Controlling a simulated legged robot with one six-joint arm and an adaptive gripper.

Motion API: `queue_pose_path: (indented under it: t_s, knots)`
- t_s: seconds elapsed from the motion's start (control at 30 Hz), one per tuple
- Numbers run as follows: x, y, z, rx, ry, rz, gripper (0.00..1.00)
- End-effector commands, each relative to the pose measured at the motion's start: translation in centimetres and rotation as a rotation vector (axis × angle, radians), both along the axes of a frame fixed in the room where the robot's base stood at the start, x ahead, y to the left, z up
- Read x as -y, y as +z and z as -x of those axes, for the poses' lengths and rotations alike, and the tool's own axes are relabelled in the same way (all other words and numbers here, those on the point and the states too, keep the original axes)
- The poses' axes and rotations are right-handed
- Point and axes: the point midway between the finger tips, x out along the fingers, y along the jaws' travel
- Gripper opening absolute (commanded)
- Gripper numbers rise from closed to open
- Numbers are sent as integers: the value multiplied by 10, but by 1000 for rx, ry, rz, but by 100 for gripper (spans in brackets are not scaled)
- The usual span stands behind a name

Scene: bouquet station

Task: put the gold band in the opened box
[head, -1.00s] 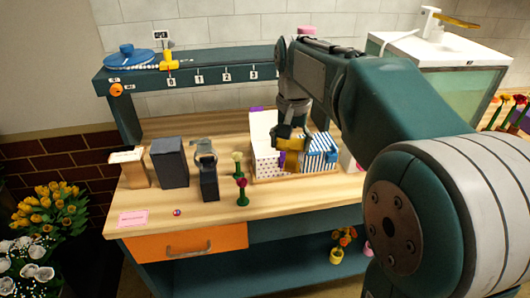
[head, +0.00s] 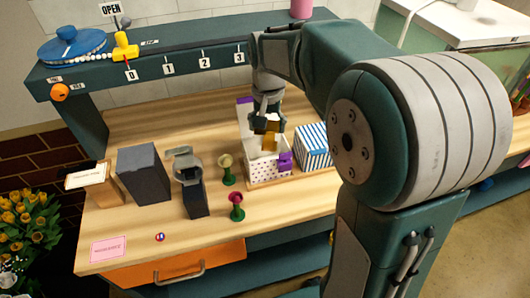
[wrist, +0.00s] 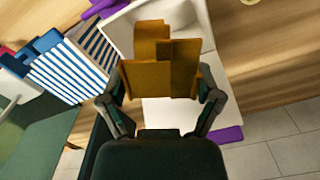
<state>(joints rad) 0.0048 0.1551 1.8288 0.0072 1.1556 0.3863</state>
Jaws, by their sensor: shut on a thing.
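The gold band (head: 269,139) is a folded, flat golden piece, and it also shows large in the wrist view (wrist: 158,78). My gripper (head: 266,112) is shut on it; in the wrist view the two fingers (wrist: 160,97) grip its sides. The opened box (head: 262,171) is white with dark dots and purple tabs. Its white inside (wrist: 170,114) shows behind the band in the wrist view. The band hangs over the box opening; whether its lower end is below the rim I cannot tell.
A blue-and-white striped box (head: 313,147) stands close on the right of the opened box. Left of it are two small flower-like stands (head: 237,206), a dark watch stand (head: 190,182), a dark box (head: 146,173) and a wooden card stand (head: 94,182). A shelf rail (head: 180,52) runs behind.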

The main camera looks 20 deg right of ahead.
Motion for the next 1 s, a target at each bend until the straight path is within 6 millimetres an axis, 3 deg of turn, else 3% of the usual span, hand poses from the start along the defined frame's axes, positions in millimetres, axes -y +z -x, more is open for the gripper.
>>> queue_pose_path:
  t_s: [0.13,0.53,0.87,0.9,0.93,1.0]
  knots:
    - [0,-29,0,-4,0,0,34]
    - [0,-74,0,-3,0,0,34]
    - [0,-79,0,0,0,0,34]
    - [0,-80,0,0,0,0,87]
    - [0,-80,0,0,0,0,100]
    - [0,-79,0,0,0,0,100]
